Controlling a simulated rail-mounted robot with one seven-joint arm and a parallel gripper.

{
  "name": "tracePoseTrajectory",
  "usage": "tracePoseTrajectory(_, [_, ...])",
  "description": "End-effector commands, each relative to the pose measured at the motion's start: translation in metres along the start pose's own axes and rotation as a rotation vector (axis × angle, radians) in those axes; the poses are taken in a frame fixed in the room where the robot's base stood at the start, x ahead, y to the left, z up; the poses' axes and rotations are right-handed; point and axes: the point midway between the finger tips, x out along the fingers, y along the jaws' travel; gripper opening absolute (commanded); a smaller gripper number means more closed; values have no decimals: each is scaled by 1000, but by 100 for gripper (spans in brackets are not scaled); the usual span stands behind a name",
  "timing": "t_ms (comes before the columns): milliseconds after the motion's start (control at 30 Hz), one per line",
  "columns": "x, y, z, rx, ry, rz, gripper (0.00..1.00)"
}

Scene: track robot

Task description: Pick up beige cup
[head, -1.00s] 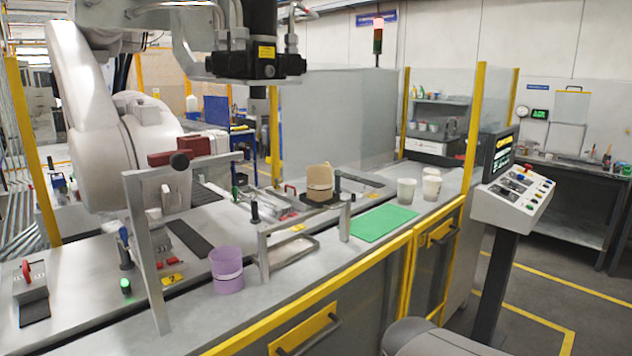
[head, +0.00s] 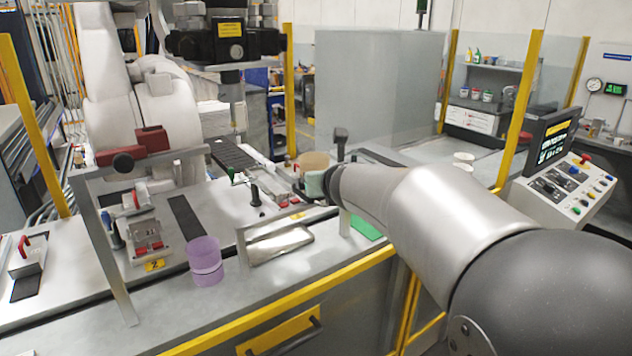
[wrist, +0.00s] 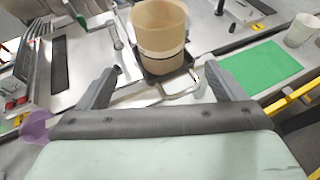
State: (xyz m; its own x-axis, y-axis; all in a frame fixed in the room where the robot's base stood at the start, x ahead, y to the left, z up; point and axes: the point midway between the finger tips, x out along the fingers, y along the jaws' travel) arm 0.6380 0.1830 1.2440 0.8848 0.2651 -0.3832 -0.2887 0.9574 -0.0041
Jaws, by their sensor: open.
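The beige cup (head: 316,159) stands upright on the bench in the head view, partly hidden behind my gripper and arm. In the wrist view the beige cup (wrist: 160,30) is at the top centre, standing in a black holder (wrist: 166,66). My gripper (wrist: 160,72) is open and empty. Its two dark fingers point toward the cup, one on each side of the picture, and the cup is ahead of the fingertips. In the head view my wrist and pale green gripper body are at the near side of the cup, and the fingers are hidden there.
A purple cup (head: 205,262) stands near the front left, beside a metal frame (head: 100,245). A metal handle (wrist: 178,90) is in front of the holder. A control panel (head: 565,190) stands at right.

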Motion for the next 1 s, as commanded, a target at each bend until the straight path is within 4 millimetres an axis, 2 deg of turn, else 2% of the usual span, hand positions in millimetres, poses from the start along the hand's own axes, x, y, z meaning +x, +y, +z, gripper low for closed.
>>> tracePoseTrajectory(100, [28,-1,-2,-2,2,-4,89])
tracePoseTrajectory(300, [59,-1,0,2,0,-4,89])
tracePoseTrajectory(533, [74,-1,1,3,0,-2,89])
tracePoseTrajectory(800, [112,-1,3,4,0,-4,89])
tracePoseTrajectory(1000, [118,0,3,5,-1,-2,89])
